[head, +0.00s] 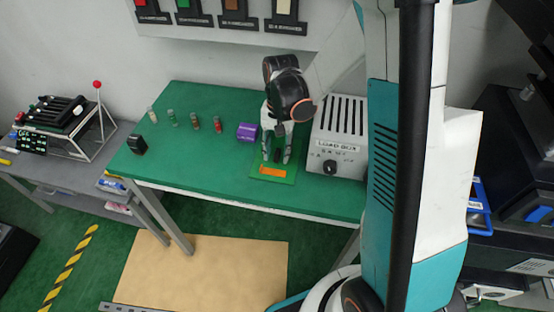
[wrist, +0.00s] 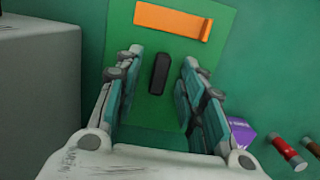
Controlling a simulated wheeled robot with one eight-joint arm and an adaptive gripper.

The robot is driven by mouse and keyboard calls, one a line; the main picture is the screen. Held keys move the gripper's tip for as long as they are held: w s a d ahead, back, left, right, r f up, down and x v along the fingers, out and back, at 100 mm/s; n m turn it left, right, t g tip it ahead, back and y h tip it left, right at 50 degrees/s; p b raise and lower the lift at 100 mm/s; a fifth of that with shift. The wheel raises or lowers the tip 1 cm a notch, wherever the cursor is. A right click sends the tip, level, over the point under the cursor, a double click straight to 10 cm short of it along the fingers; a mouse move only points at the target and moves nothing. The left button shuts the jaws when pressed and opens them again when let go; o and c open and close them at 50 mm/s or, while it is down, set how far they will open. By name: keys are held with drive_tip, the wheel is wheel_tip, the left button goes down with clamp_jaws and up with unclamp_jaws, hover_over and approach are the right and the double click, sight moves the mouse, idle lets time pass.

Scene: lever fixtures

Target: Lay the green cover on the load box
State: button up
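The green cover (head: 289,179) is a flat plate lying on the green table, with an orange strip and a dark upright handle. In the wrist view the cover (wrist: 221,30) carries its black handle (wrist: 159,74) near the middle and the orange strip (wrist: 172,20) towards the top. My gripper (head: 277,159) points down over the cover; in the wrist view the gripper (wrist: 158,80) is open, with one finger on each side of the handle and a gap to both. The white load box (head: 322,157), with a slotted top and a black knob, stands just right of the cover.
A purple block (head: 247,132) sits close left of my gripper. Several small coloured cylinders (head: 195,121) stand further left, and a black object (head: 138,145) lies at the table's left end. The table's front left is clear.

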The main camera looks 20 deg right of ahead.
clamp_jaws()
drive_tip(key=shift+r, duration=0.2)
